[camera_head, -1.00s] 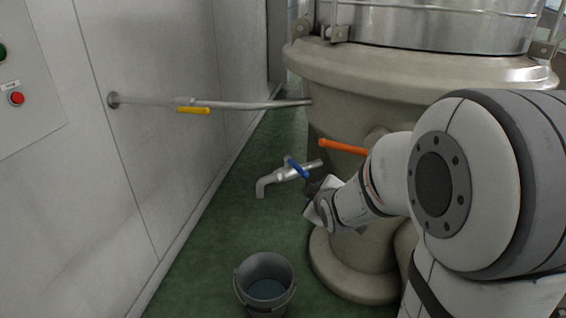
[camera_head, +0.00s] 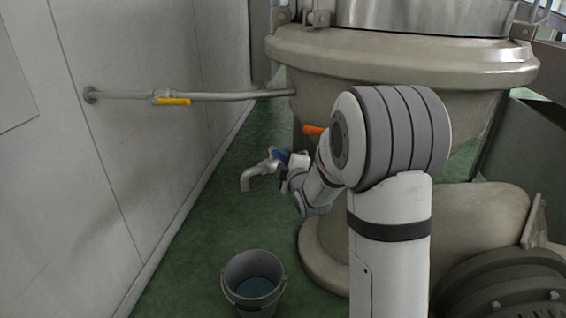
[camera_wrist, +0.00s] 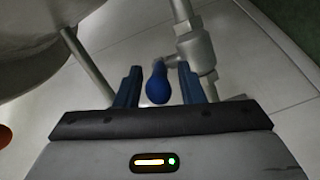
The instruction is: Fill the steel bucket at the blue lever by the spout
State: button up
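The steel bucket (camera_head: 236,297) stands upright on the green floor, below the metal spout (camera_head: 246,180) in the picture. Grey-blue liquid shows inside it; no stream is visible from the spout. The blue lever (camera_head: 280,155) sits on the spout's valve, partly hidden by my gripper (camera_head: 285,172). In the wrist view the lever's rounded blue end (camera_wrist: 157,84) lies between the two fingers of my gripper (camera_wrist: 160,85). The fingers are apart, with a gap on each side of the lever.
A yellow lever (camera_head: 173,101) is on a wall pipe (camera_head: 225,96) at left. An orange lever (camera_head: 314,130) is on the big tank (camera_head: 400,62), close to my arm. The white wall (camera_head: 60,200) bounds the left. Dark ribbed machinery (camera_head: 510,285) stands at lower right.

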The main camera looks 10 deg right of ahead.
jog(key=shift+w, duration=0.35)
grip_shut()
dwell(0.3)
